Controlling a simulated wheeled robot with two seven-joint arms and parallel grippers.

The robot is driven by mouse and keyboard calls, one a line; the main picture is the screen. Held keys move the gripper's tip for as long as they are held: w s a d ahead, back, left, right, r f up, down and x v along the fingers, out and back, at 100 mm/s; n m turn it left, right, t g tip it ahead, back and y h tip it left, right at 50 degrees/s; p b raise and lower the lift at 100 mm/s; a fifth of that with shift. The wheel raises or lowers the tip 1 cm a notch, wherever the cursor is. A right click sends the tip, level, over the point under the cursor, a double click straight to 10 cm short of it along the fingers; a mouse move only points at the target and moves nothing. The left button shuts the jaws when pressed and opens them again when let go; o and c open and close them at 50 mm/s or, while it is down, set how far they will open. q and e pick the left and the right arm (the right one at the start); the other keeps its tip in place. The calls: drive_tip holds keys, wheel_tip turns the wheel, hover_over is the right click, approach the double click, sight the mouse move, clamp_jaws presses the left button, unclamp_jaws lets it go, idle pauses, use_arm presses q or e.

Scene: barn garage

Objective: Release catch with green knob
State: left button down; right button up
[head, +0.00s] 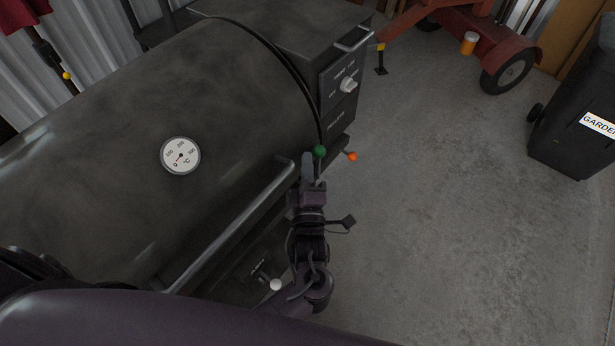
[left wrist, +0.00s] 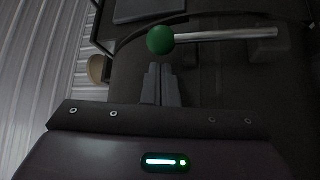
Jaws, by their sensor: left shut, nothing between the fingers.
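The green knob (head: 319,151) sits at the right end of the dark smoker grill, near the lid's edge. In the left wrist view the green knob (left wrist: 161,40) is on the left end of a metal rod (left wrist: 225,36) that runs right to a dark block. My left gripper (head: 308,160) is just below the knob in the head view. Its fingers (left wrist: 161,72) are shut together and empty, pointing at the knob with what looks like a small gap. Whether they touch it is hard to tell. My right gripper does not show.
The grill lid (head: 110,110) carries a round thermometer (head: 181,155) and a long handle (head: 235,225). An orange knob (head: 352,156) is right of the green one, and a white knob (head: 276,285) is lower down. A black bin (head: 570,135) stands right; concrete floor between is clear.

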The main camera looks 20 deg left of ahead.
use_arm(q)
drive_tip(key=shift+w+a, duration=0.1)
drive_tip(key=shift+w, duration=0.15)
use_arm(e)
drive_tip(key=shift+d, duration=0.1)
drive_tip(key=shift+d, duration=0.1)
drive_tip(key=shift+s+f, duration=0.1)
